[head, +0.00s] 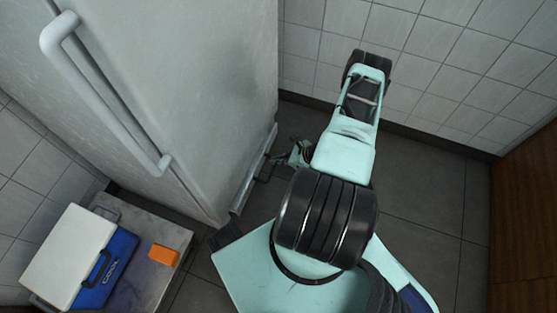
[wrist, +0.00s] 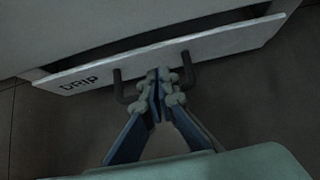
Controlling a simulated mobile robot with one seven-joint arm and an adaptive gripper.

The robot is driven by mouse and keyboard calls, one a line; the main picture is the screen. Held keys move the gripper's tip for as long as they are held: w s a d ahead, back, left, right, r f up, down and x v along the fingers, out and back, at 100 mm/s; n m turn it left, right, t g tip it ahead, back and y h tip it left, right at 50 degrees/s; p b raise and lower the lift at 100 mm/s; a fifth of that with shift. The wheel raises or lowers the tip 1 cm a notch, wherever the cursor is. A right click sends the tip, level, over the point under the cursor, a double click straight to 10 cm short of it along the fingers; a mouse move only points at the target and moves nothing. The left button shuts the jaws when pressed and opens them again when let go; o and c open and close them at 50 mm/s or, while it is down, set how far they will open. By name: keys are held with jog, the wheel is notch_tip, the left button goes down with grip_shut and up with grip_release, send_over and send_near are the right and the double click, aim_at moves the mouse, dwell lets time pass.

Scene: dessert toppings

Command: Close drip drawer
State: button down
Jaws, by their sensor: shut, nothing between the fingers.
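The drip drawer is a pale low panel lettered "DRIP" (wrist: 215,44) in the wrist view. A dark gap shows behind its top edge, so it stands partly out from the body above it. In the head view its front (head: 250,172) shows along the foot of the tall white cabinet. A dark handle (wrist: 187,72) sticks out from the panel. My gripper (wrist: 159,76) is shut and empty, its fingertips between the two ends of the handle, close to the panel. I cannot tell whether they touch it. In the head view my gripper (head: 275,158) is low beside the drawer, partly hidden by my arm.
The tall white cabinet (head: 215,90) has a long white handle (head: 105,95). A blue and white cooler box (head: 75,255) and an orange block (head: 163,255) are on a grey surface at lower left. A tiled wall stands behind; dark floor (head: 430,190) is open at right.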

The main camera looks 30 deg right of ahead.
aim_at(261, 163)
jog(key=b+x, duration=0.1)
jog(key=x, duration=0.4)
jog(key=shift+w+a+f+b, duration=0.1)
jog(key=shift+f+b, duration=0.15)
jog(key=shift+b, duration=0.1)
jog(key=shift+w, duration=0.1)
jog(key=shift+a, duration=0.15)
